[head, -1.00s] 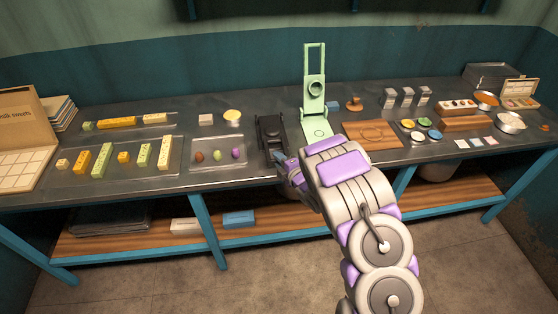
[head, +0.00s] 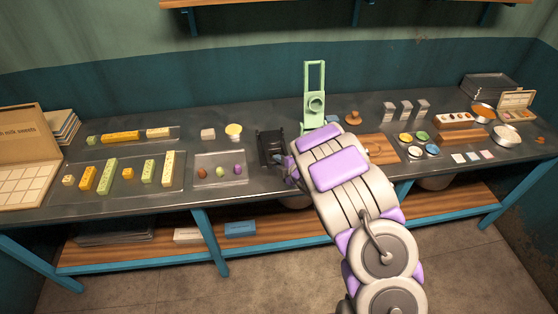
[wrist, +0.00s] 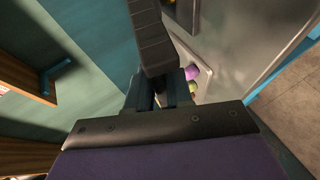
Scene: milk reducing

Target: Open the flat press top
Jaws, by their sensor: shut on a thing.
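The bar runs up and away from the fingers.
A green press (head: 315,85) with its top upright stands just behind my arm. A tray (head: 206,176) with colored sweets lies left of the black press; it also shows in the wrist view. A wooden board (head: 384,148) is to the right. Free floor lies in front.

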